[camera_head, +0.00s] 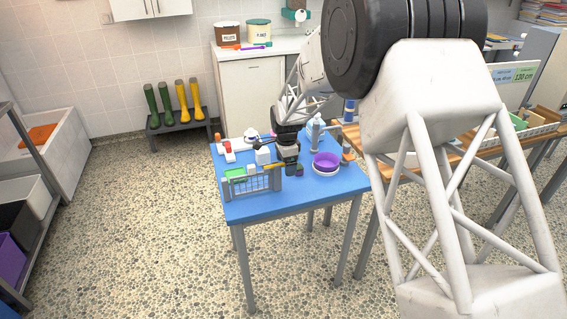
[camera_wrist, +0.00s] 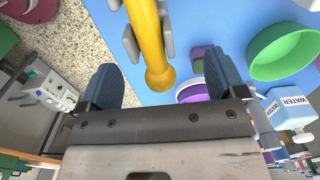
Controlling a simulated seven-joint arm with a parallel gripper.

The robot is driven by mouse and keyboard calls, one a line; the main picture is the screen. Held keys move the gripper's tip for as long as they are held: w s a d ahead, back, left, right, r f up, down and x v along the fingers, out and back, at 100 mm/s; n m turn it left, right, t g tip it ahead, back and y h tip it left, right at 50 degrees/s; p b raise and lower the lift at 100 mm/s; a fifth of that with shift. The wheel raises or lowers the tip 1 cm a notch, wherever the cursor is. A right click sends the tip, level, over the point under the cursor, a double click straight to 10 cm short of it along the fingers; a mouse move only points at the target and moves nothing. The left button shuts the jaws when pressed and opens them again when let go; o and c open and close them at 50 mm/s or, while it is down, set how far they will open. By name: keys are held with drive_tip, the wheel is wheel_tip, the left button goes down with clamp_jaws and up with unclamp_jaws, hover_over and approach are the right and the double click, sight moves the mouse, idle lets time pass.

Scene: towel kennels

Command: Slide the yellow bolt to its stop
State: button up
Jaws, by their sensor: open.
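The yellow bolt (camera_wrist: 152,45) runs down from the top of the wrist view and ends in a round knob. Grey guides (camera_wrist: 167,38) flank its shaft. In the head view the bolt (camera_head: 274,166) is a small yellow bar at the top right of a small grey barred gate (camera_head: 252,183) on the blue table (camera_head: 290,204). My gripper (camera_wrist: 160,66) is open, with one blue-grey finger on each side of the knob and gaps between. In the head view my gripper (camera_head: 291,168) is at the bolt's right end, its fingers partly hidden. The bolt's far end is out of the wrist view.
A purple bowl (camera_head: 326,159) stands right of my gripper. White objects (camera_head: 263,155) stand behind the gate. The table's front strip is clear.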

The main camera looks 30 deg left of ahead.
drive_tip(key=shift+r, duration=0.15)
drive_tip(key=shift+r, duration=4.85)
